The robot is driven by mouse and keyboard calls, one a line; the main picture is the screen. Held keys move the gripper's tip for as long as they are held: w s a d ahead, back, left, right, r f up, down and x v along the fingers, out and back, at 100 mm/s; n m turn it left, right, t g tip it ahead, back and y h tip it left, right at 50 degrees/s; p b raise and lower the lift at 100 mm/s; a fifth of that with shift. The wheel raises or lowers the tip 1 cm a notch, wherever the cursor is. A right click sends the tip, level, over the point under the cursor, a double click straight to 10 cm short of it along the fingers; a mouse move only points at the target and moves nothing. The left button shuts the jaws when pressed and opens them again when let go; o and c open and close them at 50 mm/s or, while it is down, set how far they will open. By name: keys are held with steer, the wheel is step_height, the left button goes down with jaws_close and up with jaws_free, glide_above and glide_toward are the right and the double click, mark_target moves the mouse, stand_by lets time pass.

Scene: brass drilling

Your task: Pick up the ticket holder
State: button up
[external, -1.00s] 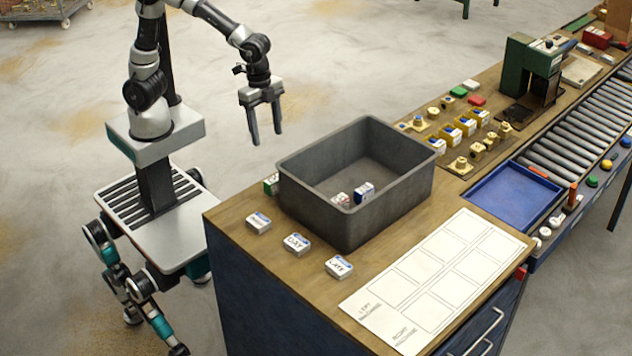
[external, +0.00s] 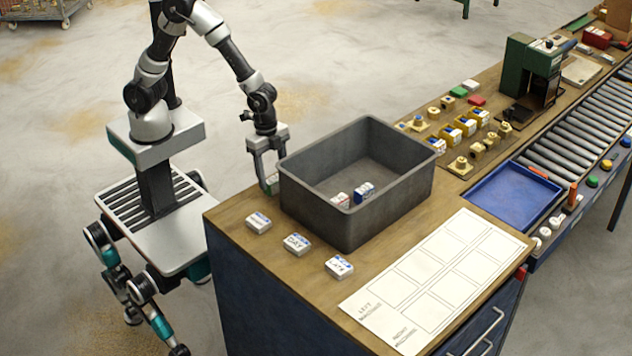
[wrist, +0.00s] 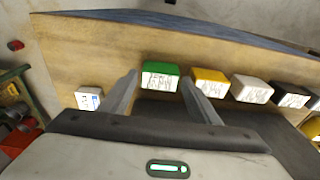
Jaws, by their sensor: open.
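A small block with a green top and a white lettered front (wrist: 160,77) lies on the wooden bench; I take it as the ticket holder, though its lettering is not readable. In the wrist view it shows between and just beyond the fingertips of my gripper (wrist: 160,84). My gripper is open, its fingers on either side with nothing held. In the external view my gripper (external: 270,188) points down at the bench's left edge, beside the grey bin, and the fingers and bin mostly hide the green block (external: 273,180).
The grey bin (external: 300,205) stands close right of my gripper, with small blocks inside. A yellow block (wrist: 210,82), a white block (wrist: 251,88) and dark ones line up to the right in the wrist view. Three white labelled blocks (external: 297,244) lie in front of the bin.

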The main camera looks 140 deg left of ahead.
step_height(320, 180, down, 2)
steer(key=shift+w+f, duration=0.15)
steer(key=shift+f, duration=0.1)
steer(key=c, duration=0.8)
